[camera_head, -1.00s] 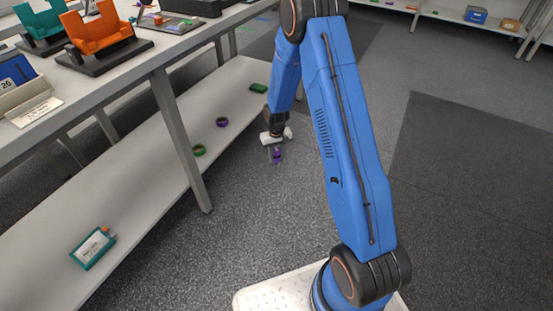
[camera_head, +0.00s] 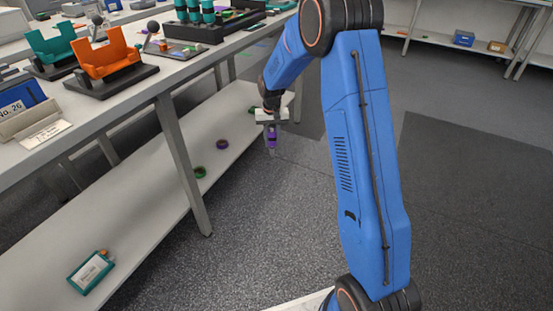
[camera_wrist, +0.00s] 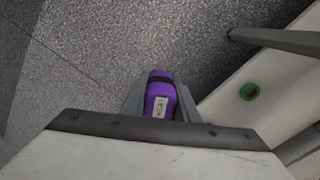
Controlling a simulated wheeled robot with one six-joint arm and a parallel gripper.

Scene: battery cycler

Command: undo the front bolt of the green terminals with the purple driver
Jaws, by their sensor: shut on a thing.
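My gripper (camera_head: 271,128) is shut on the purple driver (camera_head: 272,143). The driver hangs below the jaws, close to upright, over the open floor just right of the bench's lower shelf. In the wrist view the purple driver (camera_wrist: 160,98) sits between the two grey fingers, with a dark band and a small white label on its handle. I cannot make out any green terminals or their front bolt for certain in these frames.
A bench (camera_head: 155,82) with a lower shelf (camera_head: 150,185) runs along the left. An orange holder (camera_head: 108,62) and a teal holder (camera_head: 52,50) stand on top. Green (camera_head: 200,172) and purple (camera_head: 222,144) rings and a teal-edged box (camera_head: 91,272) lie on the shelf. Floor at right is clear.

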